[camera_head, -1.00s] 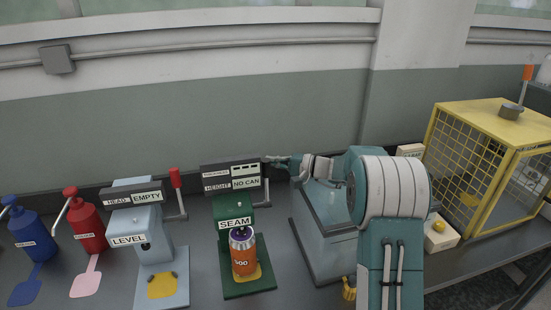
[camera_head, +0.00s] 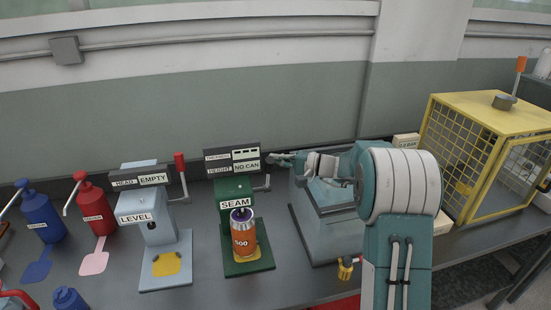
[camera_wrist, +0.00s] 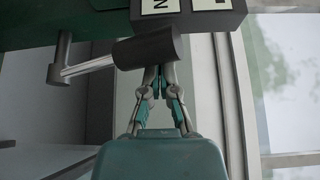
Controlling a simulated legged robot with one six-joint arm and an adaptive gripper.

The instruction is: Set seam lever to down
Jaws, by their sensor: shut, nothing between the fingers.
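The green seam machine (camera_head: 236,192) stands mid-bench, labelled SEAM, with a dark display (camera_head: 232,160) reading NO CAN. An orange can (camera_head: 243,238) with a purple top stands upright on its base. The seam lever (camera_head: 267,182) is on the machine's right side, its rod rising from the pivot; its upper end is hard to see behind my gripper. In the wrist view the lever (camera_wrist: 88,66) is a metal rod with a dark grip. My gripper (camera_head: 274,158) is shut and empty. Its fingertips (camera_wrist: 157,70) are right at the dark grip; contact cannot be told.
A pale blue LEVEL machine (camera_head: 140,210) with a red-gripped lever (camera_head: 180,163) stands to the left. Red (camera_head: 92,208) and blue (camera_head: 42,218) pump bottles are farther left. A grey-blue machine (camera_head: 320,230) sits under my arm. A yellow mesh cage (camera_head: 490,150) is at the right.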

